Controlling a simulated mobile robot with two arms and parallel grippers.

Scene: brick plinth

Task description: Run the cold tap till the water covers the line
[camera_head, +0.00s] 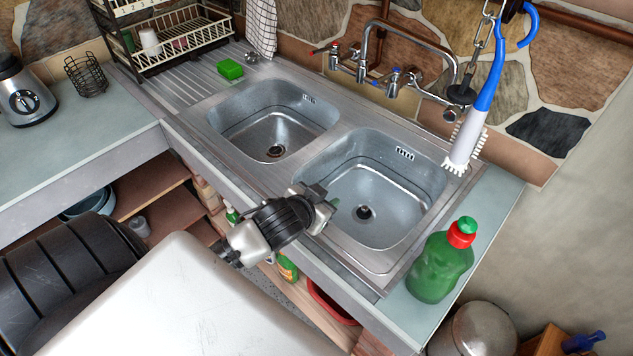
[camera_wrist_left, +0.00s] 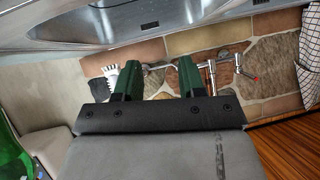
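A metal mixer tap (camera_head: 365,50) stands at the back of the sink, with a red-marked handle (camera_head: 333,52) on the left and a blue-marked cold handle (camera_head: 395,78) on the right. Its spout reaches over the right basin (camera_head: 395,195). No running water shows. A dark line (camera_head: 350,160) runs round that basin's wall; the dark drain (camera_head: 363,212) is visible. My left gripper (camera_head: 332,205) is at the front rim of the right basin, well short of the tap. The left wrist view shows its green fingers (camera_wrist_left: 160,75) apart and empty. My right gripper is not seen.
A left basin (camera_head: 270,120), green sponge (camera_head: 230,69) and dish rack (camera_head: 165,35) are on the left. A blue-handled brush (camera_head: 480,105) hangs near the spout. A green bottle (camera_head: 440,265) stands at the right front corner.

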